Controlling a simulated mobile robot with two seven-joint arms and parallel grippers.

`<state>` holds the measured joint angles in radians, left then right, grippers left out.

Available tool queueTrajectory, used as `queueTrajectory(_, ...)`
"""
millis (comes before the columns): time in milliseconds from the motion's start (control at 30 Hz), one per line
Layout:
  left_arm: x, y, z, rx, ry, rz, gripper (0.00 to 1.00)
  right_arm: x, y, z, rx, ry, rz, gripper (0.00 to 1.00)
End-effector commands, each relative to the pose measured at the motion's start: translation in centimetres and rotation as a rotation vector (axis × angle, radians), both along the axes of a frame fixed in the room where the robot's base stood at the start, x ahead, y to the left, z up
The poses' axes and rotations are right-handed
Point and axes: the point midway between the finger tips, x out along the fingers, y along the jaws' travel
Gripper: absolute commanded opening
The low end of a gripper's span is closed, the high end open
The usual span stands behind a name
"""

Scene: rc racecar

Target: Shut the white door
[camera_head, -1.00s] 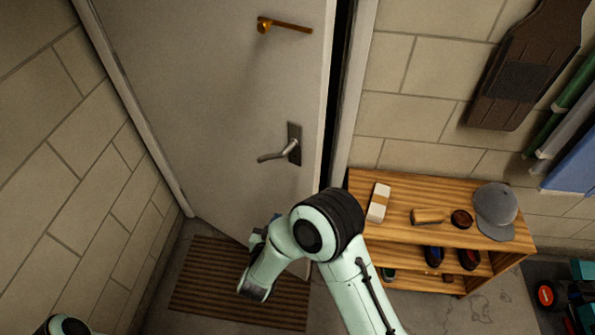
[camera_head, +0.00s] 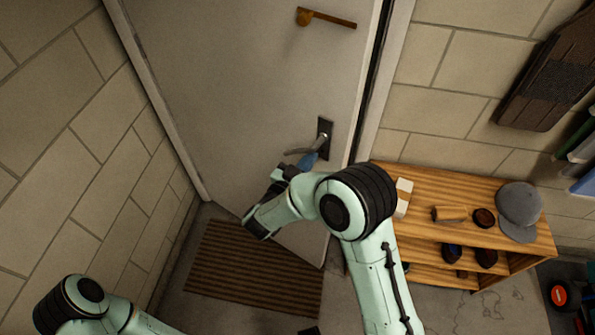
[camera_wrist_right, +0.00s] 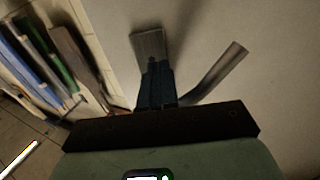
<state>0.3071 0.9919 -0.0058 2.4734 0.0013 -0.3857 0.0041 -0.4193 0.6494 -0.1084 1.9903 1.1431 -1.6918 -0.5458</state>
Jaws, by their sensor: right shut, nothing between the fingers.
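The white door (camera_head: 240,100) stands slightly ajar, with a narrow dark gap along its right edge in the head view. It carries a grey lever handle (camera_head: 303,150) on a dark plate (camera_head: 324,138) and a brass bar (camera_head: 328,17) above. My right gripper (camera_head: 308,161) is shut and empty, its tips just below the lever in the head view. In the right wrist view its closed fingers (camera_wrist_right: 155,85) overlap the lower part of the plate (camera_wrist_right: 148,45), beside the lever (camera_wrist_right: 215,72). Whether they touch the door is unclear. My left arm shows at bottom left; its gripper is not clearly visible.
A wooden shelf (camera_head: 440,180) right of the door holds a grey cap (camera_head: 519,208), a brush (camera_head: 450,214) and shoes. A striped mat (camera_head: 255,270) lies at the door's foot. A block wall (camera_head: 90,150) stands close on the left.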

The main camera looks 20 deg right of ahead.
Motion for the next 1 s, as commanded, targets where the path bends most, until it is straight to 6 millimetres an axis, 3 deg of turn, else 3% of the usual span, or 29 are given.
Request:
queueTrajectory(200, 0.4, 0.0, 0.6, 0.000, -0.004, 0.000, 0.43, 1.3, -1.7, 0.0, 0.000, 0.000, 0.001, 0.00)
queueTrajectory(667, 0.4, 0.0, 0.7, 0.000, -0.004, 0.000, 0.43, 1.6, -2.2, 0.0, 0.001, -0.001, 0.004, 0.00)
queueTrajectory(767, 0.4, 0.0, 0.8, 0.001, -0.005, 0.001, 0.43, 2.6, -3.5, 0.0, 0.003, -0.006, 0.020, 0.00)
queueTrajectory(1000, 0.6, 0.0, 1.0, 0.000, -0.007, 0.000, 0.43, 6.9, -9.1, 0.1, 0.005, -0.010, 0.115, 0.00)
